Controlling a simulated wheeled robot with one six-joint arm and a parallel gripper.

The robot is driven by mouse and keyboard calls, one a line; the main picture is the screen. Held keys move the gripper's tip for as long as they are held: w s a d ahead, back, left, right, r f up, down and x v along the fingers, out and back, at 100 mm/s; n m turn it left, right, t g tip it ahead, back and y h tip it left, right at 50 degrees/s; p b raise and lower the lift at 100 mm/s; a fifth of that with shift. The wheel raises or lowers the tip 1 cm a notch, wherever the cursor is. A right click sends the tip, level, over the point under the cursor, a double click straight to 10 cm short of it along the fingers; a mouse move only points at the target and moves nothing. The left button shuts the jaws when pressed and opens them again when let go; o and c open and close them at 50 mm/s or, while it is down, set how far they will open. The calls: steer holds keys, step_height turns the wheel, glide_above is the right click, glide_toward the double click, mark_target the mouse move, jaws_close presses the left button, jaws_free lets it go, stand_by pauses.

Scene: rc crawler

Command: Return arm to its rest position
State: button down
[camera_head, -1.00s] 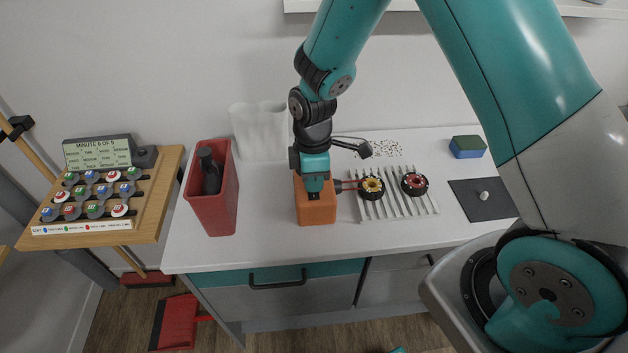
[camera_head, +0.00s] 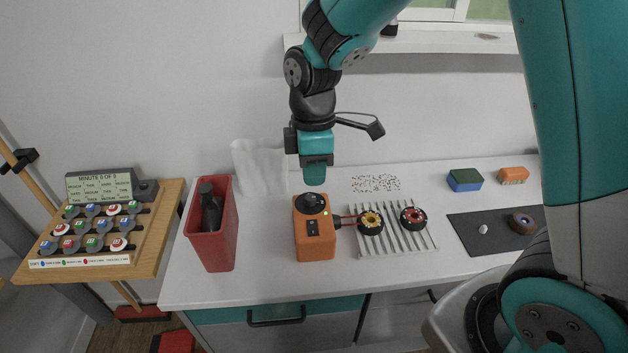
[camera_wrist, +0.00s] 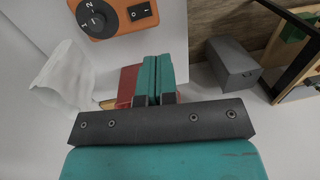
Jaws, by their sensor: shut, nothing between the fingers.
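My gripper (camera_head: 315,174) hangs above the orange control box (camera_head: 314,236) in the head view, pointing down, with a gap between fingertips and box. Its teal fingers are shut together with nothing between them, as the wrist view (camera_wrist: 157,80) also shows. The box has a black dial on top, a small green light and a black switch on its front. In the wrist view the box (camera_wrist: 122,17) is at the top, its dial and rocker switch visible. My arm reaches in from the upper right.
A red bin (camera_head: 222,250) with a black item stands left of the box. Two round wheel-like parts (camera_head: 371,222) (camera_head: 413,219) sit on a ribbed white tray (camera_head: 398,243). A dark mat (camera_head: 468,238), a blue-green sponge (camera_head: 465,181) and an orange brush (camera_head: 513,175) lie right. A button board (camera_head: 150,250) stands far left.

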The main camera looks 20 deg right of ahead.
stand_by(0.4)
steer(key=s+a+r+m+y, duration=0.2)
steer(key=s+r, duration=0.3)
steer(key=s, duration=0.4)
steer(key=s+a+r+m+t+y+b, duration=0.1)
steer(key=s+r+m, duration=0.3)
steer(key=s, duration=0.5)
steer(key=shift+s+a+r+m+y, duration=0.2)
steer(key=shift+a+r+m+y, duration=0.2)
steer(key=shift+a+m, duration=0.3)
